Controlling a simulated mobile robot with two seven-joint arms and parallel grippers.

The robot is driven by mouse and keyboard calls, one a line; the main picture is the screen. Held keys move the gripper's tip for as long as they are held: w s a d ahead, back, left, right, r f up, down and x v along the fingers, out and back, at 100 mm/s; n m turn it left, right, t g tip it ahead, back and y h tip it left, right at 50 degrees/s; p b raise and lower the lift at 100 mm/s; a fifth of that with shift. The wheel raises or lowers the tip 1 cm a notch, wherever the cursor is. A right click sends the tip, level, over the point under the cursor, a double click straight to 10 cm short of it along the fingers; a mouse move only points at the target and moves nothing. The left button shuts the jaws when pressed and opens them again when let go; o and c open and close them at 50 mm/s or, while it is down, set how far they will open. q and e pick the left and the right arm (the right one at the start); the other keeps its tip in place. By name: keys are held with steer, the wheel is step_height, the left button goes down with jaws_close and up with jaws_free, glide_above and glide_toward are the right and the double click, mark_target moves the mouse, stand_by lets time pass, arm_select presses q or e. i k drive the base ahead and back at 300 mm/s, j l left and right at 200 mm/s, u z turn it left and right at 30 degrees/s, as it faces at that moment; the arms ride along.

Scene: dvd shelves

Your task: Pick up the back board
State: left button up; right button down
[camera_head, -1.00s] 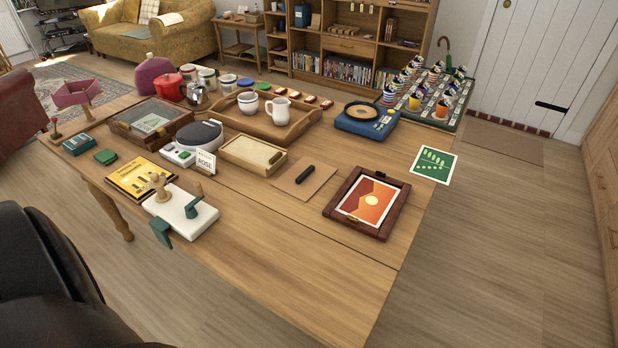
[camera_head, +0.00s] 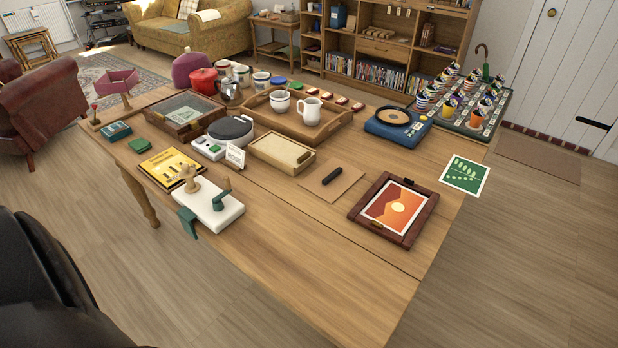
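A thin brown board (camera_head: 318,190) lies flat on the wooden table, right of the middle; it looks like the back board. A short black piece (camera_head: 332,176) lies across it. Beside it on the right is a dark wooden picture frame (camera_head: 427,213) with an orange print (camera_head: 394,216) showing a pale disc. The board and the frame are apart. Neither of my grippers shows in the head view.
A shallow wooden box (camera_head: 281,153) stands close behind the board. A white block with a green clamp (camera_head: 209,203) stands to its left. A green leaf-patterned card (camera_head: 465,175) lies at the right edge. The table's near part (camera_head: 330,270) is clear.

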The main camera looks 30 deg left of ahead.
mark_target(331, 180)
steer(key=i+l+u, duration=0.15)
steer(key=l+u, duration=0.25)
steer(key=i+l+u, duration=0.15)
steer(key=l+u, duration=0.95)
steer(key=l, duration=0.2)
steer(key=i, duration=0.05)
